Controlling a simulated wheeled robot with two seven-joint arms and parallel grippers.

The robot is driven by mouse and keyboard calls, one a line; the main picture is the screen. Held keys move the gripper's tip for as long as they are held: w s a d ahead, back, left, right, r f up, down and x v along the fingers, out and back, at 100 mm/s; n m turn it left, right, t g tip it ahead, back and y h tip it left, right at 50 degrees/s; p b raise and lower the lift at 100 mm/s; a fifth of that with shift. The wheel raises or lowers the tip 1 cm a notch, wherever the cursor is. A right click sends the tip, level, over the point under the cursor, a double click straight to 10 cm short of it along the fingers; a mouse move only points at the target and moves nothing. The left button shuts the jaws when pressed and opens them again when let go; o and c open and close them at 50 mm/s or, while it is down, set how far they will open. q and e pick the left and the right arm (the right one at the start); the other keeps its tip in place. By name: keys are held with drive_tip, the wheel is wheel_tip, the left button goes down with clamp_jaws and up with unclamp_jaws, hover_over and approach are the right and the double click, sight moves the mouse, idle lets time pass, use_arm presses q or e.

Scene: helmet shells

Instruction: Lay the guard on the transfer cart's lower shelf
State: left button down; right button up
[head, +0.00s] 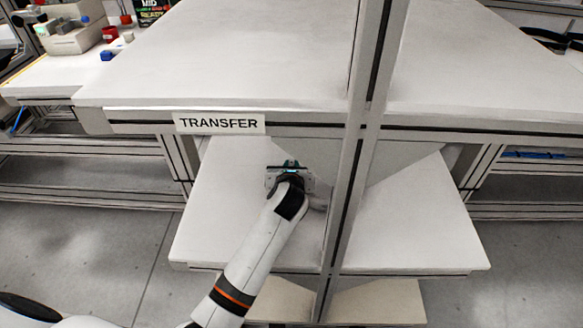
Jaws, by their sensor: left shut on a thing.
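The transfer cart (97,120) fills the middle of the head view, with a TRANSFER label on the front edge of its top. Its white lower shelf (425,235) shows beneath. My left gripper (290,168) reaches in under the top, over the left half of this shelf, and is shut. A flat grey panel (325,152), which looks like the guard, lies just beyond the gripper at the shelf's back. The gripper, the post and the top hide parts of it. I cannot tell whether it touches the shelf. My right gripper is out of view.
An upright post (345,200) stands in front of the shelf, close to the right of my left gripper. The cart's top overhangs the shelf. The shelf's front right is bare. A bench at the upper left holds a grey bin (75,38) and small parts.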

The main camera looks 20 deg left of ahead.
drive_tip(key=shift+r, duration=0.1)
use_arm(q)
drive_tip(key=c, duration=1.4)
unclamp_jaws()
drive_tip(key=shift+f, duration=0.1)
drive_tip(key=shift+o, duration=0.2)
